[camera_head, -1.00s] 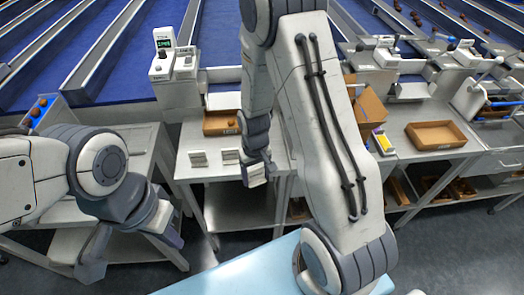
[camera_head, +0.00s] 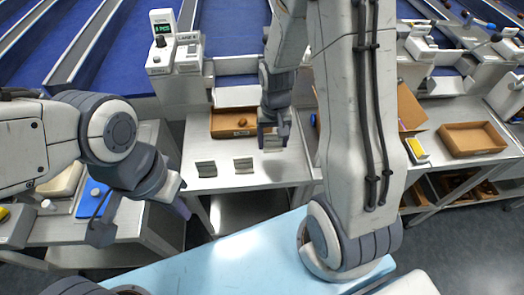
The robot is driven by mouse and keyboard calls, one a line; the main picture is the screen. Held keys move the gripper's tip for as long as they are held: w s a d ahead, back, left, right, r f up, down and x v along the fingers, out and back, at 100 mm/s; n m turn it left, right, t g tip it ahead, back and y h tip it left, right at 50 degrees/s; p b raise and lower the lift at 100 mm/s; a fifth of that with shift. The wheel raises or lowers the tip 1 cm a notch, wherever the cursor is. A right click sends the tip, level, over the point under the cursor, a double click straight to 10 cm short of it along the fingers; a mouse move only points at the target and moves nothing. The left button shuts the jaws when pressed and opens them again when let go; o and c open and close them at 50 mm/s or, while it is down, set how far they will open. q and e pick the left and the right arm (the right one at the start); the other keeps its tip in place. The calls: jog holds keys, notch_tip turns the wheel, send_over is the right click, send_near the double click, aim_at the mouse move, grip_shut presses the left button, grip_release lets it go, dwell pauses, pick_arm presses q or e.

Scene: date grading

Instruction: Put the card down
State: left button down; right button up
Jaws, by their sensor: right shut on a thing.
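My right gripper (camera_head: 271,135) points down above the light grey table (camera_head: 228,181) in the middle. It is shut on a small pale card (camera_head: 273,142), partly hidden by the fingers. I cannot tell whether the card touches the table. Two small grey, card-like pieces stand to the left of it, one at the left (camera_head: 206,169) and one nearer the gripper (camera_head: 243,165). My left gripper (camera_head: 140,212) is at the left, apart from these pieces. Its fingers look spread, with nothing seen between them.
An open brown box (camera_head: 230,133) stands behind the pieces, near a device with a green display (camera_head: 162,28). A blue item (camera_head: 92,197) lies on the left table. Another brown tray (camera_head: 473,148) and a yellow item (camera_head: 418,150) are at the right.

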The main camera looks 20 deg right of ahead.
aim_at(273, 148)
jog(key=shift+d+f, duration=0.1)
jog(key=shift+f, duration=2.85)
jog(key=shift+f, duration=0.15)
jog(key=o, duration=1.3)
